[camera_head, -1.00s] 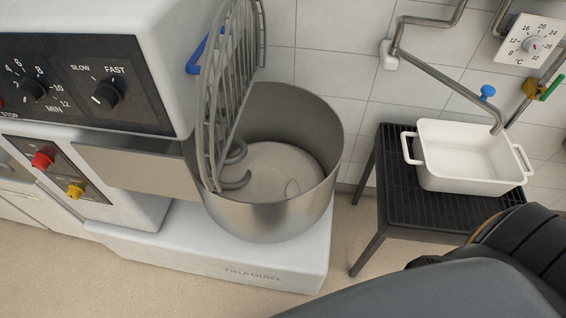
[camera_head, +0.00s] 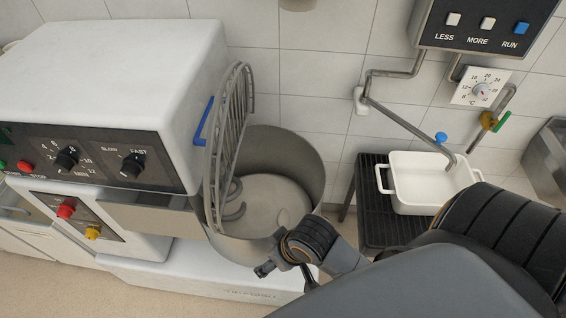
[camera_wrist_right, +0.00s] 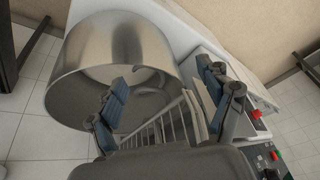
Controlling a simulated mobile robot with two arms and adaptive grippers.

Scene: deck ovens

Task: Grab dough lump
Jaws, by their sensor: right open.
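The steel mixer bowl (camera_head: 310,178) stands under the raised wire guard (camera_head: 228,135). The curled hook (camera_head: 233,205) reaches in at the left. In the right wrist view my open fingers (camera_wrist_right: 163,95) frame the bowl (camera_wrist_right: 115,45) and the guard; the lump cannot be made out there. My left gripper is not in view.
The mixer's body (camera_head: 110,70) with its dials blocks the left side. A dark slatted stand (camera_head: 375,215) at the right bears a white dish (camera_head: 430,195), under a water spout (camera_head: 420,128). A control box (camera_head: 487,30) hangs on the tiled wall.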

